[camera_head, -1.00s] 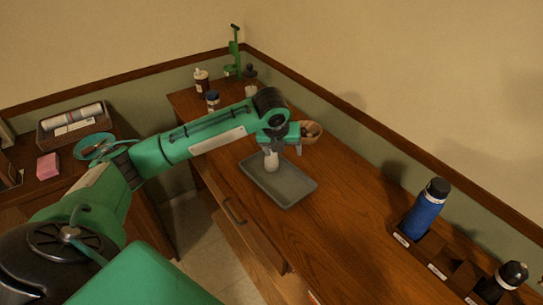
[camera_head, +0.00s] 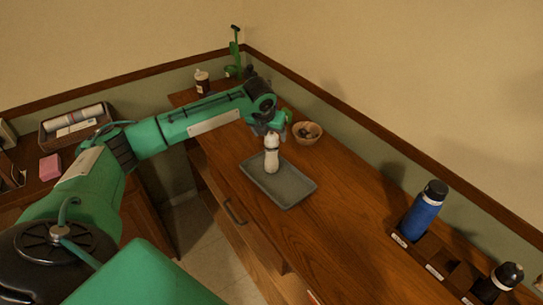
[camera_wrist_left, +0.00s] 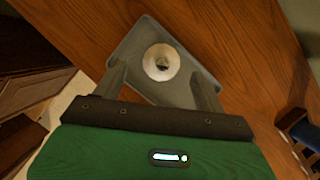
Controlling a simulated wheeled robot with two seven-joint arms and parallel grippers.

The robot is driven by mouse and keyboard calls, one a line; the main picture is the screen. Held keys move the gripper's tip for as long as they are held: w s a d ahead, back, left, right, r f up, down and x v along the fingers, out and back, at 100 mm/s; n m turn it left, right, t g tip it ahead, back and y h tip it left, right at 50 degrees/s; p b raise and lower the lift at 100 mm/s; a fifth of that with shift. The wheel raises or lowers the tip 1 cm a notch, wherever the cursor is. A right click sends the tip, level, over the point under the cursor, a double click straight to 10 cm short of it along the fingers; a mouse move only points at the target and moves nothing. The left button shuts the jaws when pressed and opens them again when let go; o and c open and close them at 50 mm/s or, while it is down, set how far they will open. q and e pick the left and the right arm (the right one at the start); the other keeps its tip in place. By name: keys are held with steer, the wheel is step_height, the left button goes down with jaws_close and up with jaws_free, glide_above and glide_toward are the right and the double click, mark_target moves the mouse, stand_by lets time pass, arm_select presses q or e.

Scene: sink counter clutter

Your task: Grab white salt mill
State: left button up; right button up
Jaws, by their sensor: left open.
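The white salt mill (camera_head: 271,155) stands upright in the grey tray (camera_head: 291,190) on the wooden counter. It has a dark band or cap near its top. In the left wrist view the mill (camera_wrist_left: 161,62) shows from above as a pale round top with a dark centre, in the tray (camera_wrist_left: 150,28). My left gripper (camera_head: 268,129) is just behind and above the mill in the head view. In the left wrist view my left gripper (camera_wrist_left: 163,85) is open, its two fingers apart, with the mill beyond and between them, apart from both. My right gripper is not in view.
A wicker bowl (camera_head: 307,132) with dark items stands just right of my left gripper. A blue bottle (camera_head: 425,210) stands in a wooden caddy (camera_head: 432,252) at the right. A brown jar (camera_head: 202,82) and a green stand (camera_head: 234,55) are at the back. The counter between tray and caddy is clear.

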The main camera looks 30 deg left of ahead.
mark_target(270, 137)
arm_select(q)
steer(key=p+x, duration=0.1)
steer(key=x, duration=0.3)
steer(key=shift+f+p, duration=0.15)
steer(key=shift+p, duration=0.25)
steer(key=shift+w+f, duration=0.2)
steer(key=shift+f, duration=0.25)
steer(key=c, duration=1.5)
steer(key=shift+c, duration=0.4)
steer(key=shift+r, duration=0.15)
